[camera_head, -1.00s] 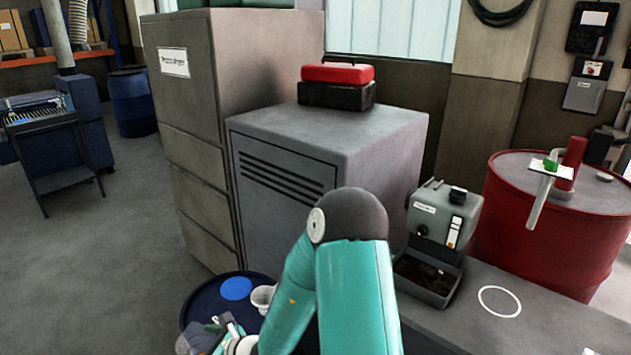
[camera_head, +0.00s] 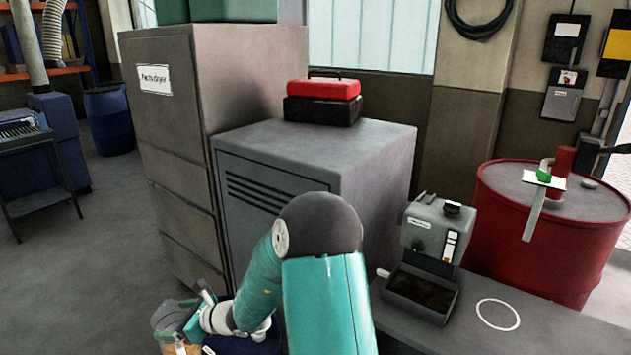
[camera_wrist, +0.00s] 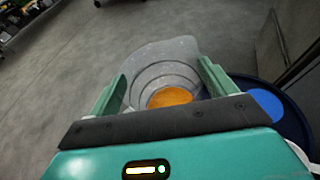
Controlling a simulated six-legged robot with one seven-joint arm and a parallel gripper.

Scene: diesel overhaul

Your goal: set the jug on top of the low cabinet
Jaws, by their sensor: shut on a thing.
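My gripper (camera_wrist: 163,84) is shut on a clear jug (camera_wrist: 158,58) with an orange patch in its bottom. The jug sits between the two green fingers in the wrist view. In the head view the jug (camera_head: 170,320) is at the bottom left, partly cut off by the frame, with my gripper (camera_head: 192,326) at its right side. The low cabinet (camera_head: 262,195) is grey with vent slots and stands in the middle, beyond my arm. The jug is in front of the cabinet, to its left and below its top.
A red and black case (camera_head: 322,99) sits at the back of the cabinet's top; the front of the top is clear. A taller cabinet (camera_head: 165,120) adjoins on the left. A grey machine (camera_head: 428,255) and a red drum (camera_head: 540,240) stand right. A dark blue round top (camera_wrist: 293,122) is beside the jug.

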